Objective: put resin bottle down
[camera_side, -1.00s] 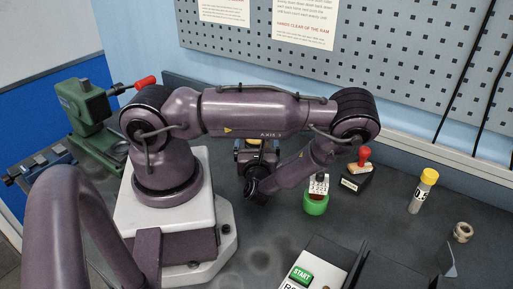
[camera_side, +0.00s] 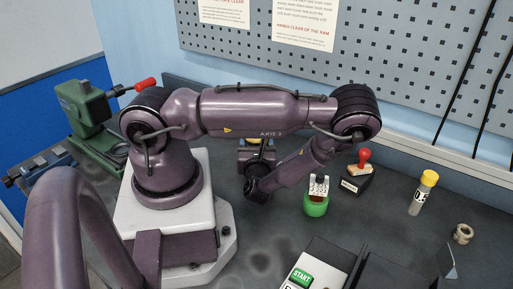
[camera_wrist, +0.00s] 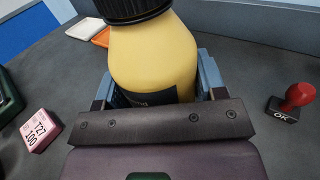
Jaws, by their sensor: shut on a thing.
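The resin bottle (camera_wrist: 155,55) is yellow with a black ribbed cap and fills the upper middle of the wrist view. My gripper (camera_wrist: 160,88) is shut on it, with a blue-grey finger on each side of its body. The bottle's lower part is hidden behind the gripper body, and a dark label shows only in part. In the side view my gripper (camera_side: 257,160) is mostly behind my own arm. Only a small yellow patch of the bottle (camera_side: 254,141) shows there. I cannot tell whether its base touches the bench.
A red-handled stamp (camera_side: 364,160), a green round item with a white label (camera_side: 316,206), a yellow-capped vial (camera_side: 422,192) and a beige ring (camera_side: 463,234) stand to the right.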

